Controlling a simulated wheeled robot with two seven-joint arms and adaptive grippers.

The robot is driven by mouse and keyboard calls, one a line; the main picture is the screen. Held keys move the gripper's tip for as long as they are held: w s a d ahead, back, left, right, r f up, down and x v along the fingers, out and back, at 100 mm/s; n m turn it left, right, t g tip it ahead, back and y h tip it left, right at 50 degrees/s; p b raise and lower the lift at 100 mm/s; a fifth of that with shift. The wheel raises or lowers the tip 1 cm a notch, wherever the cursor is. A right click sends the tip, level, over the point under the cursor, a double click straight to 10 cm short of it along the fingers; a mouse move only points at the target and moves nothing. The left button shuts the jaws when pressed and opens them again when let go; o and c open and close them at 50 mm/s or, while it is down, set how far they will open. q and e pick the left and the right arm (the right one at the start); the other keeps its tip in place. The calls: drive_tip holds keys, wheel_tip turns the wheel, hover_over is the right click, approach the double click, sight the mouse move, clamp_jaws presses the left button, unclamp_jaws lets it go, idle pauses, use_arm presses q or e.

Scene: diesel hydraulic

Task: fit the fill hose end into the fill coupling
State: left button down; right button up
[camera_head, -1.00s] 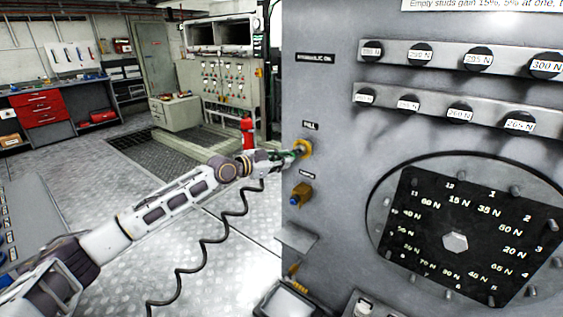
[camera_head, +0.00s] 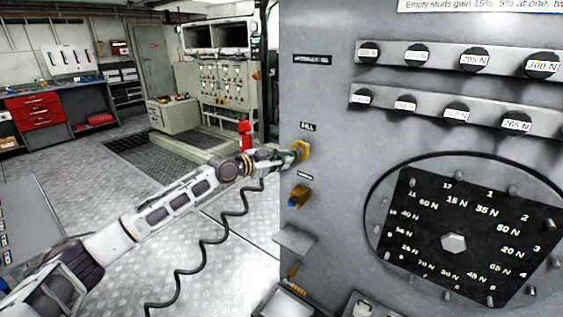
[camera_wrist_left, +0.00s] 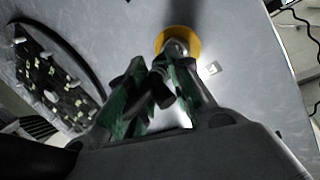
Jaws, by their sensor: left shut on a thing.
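The yellow fill coupling (camera_head: 303,150) is on the grey panel face, under a "FILL" label. It shows in the wrist view as a yellow ring (camera_wrist_left: 190,36) around a metal centre. My left gripper (camera_head: 288,156) is right in front of it, with green finger pads. In the wrist view the gripper (camera_wrist_left: 158,88) is shut on the dark hose end (camera_wrist_left: 161,92), which points toward the coupling. I cannot tell whether the hose end touches or enters the coupling. A coiled black hose (camera_head: 237,212) hangs below the gripper. My right gripper is not in view.
A second yellow fitting with a blue tip (camera_head: 299,196) sits below the coupling. A small grey ledge (camera_head: 295,240) juts from the panel under it. The floor left of the panel is open.

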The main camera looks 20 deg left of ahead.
use_arm(q)
drive_tip(key=shift+w, duration=0.1)
drive_tip(key=c, duration=1.2)
unclamp_jaws()
drive_tip(key=s+a+p, duration=0.1)
drive_tip(key=s, duration=0.1)
drive_tip(key=s+p, duration=0.1)
drive_tip(key=s, duration=0.2)
drive_tip(key=s+a+p, duration=0.1)
drive_tip(key=s, duration=0.1)
drive_tip(key=shift+s+a+p, duration=0.3)
drive_tip(key=shift+s+p, duration=0.05)
